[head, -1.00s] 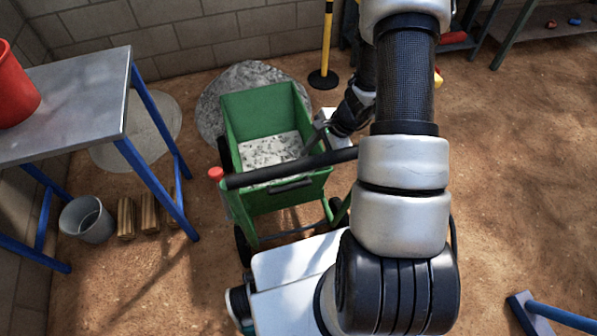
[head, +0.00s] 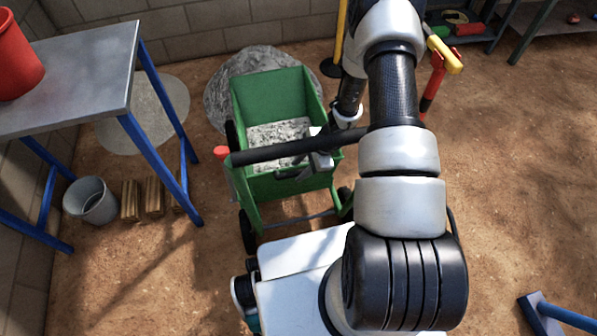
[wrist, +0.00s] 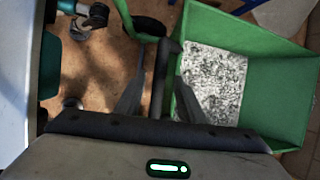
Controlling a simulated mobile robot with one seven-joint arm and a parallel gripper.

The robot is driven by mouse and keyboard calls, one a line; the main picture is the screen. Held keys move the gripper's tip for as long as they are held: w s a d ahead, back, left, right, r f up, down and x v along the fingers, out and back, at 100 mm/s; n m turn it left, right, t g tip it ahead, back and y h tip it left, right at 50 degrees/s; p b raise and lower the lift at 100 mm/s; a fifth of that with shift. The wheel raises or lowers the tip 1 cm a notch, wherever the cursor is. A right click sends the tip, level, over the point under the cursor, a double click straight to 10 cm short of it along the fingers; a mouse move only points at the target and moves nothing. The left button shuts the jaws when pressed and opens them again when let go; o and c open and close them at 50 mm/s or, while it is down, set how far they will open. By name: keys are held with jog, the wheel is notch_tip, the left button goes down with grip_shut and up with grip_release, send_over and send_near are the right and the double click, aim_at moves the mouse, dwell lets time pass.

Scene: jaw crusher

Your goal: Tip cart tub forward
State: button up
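The cart has a green tub (head: 272,92) holding grey gravel (head: 280,131), and it stands upright in front of my base. My gripper (head: 302,172) is at the tub's near wall, by a short dark handle there. In the wrist view, my gripper (wrist: 158,98) has its fingers apart, with a black bar (wrist: 164,75) between them, beside the green tub wall (wrist: 250,22). I cannot tell whether the fingers touch the bar.
A metal table (head: 75,85) with blue legs and a red bucket (head: 12,60) stands at left. A grey bucket (head: 91,201) and wooden blocks (head: 130,201) lie below it. A grey heap patch (head: 225,85) lies beyond the cart. Open dirt floor is at right.

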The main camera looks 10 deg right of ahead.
jog(key=shift+w+a+f, duration=0.15)
jog(key=shift+a+f, duration=0.1)
jog(key=shift+f, duration=0.4)
grip_shut()
jog(key=shift+r, duration=0.1)
